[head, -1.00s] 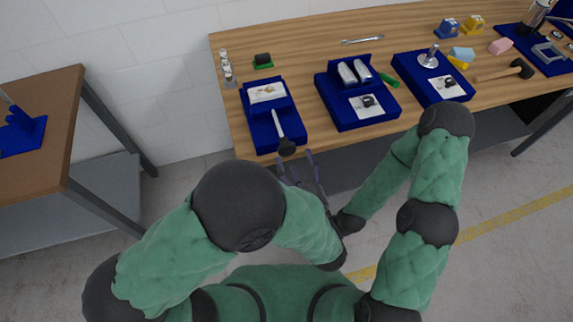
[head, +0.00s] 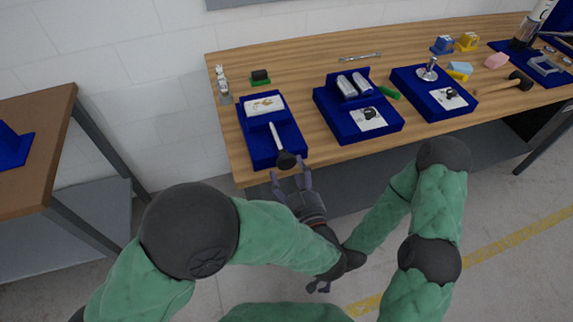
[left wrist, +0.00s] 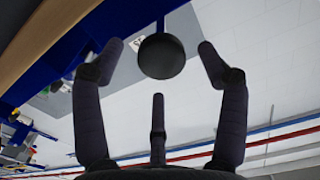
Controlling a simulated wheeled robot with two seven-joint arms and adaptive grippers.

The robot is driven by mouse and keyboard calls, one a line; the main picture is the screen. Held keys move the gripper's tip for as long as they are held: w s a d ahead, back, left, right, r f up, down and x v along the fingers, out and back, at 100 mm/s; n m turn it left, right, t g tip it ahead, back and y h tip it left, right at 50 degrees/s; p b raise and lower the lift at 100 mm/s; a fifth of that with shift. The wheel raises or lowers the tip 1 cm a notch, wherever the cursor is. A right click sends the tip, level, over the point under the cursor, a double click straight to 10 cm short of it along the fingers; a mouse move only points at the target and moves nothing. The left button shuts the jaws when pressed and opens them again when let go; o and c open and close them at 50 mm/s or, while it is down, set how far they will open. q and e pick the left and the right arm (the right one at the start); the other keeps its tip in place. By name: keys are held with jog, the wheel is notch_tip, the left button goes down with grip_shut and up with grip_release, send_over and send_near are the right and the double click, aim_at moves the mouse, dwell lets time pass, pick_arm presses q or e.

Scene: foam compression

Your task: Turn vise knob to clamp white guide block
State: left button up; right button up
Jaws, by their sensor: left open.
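The blue vise (head: 288,137) stands at the front left of the wooden bench, with the white guide block (head: 264,105) at its back end. A pale rod runs from it to the black round knob (head: 286,160) at the bench's front edge. My left gripper (head: 291,173) is open just in front of the knob. In the left wrist view the knob (left wrist: 161,56) sits between the spread fingertips (left wrist: 160,47), with gaps on both sides. My right gripper (head: 318,287) shows only as small dark finger parts low in the head view, mostly hidden.
Other blue fixtures (head: 325,98) stand to the right on the bench (head: 300,67). A second brown table (head: 40,170) is at the left, with open floor between.

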aim_at(287, 166)
pick_arm(q)
jog(key=shift+b+x, duration=0.45)
jog(key=shift+x, duration=1.5)
jog(key=c, duration=1.1)
jog(key=shift+c, duration=0.2)
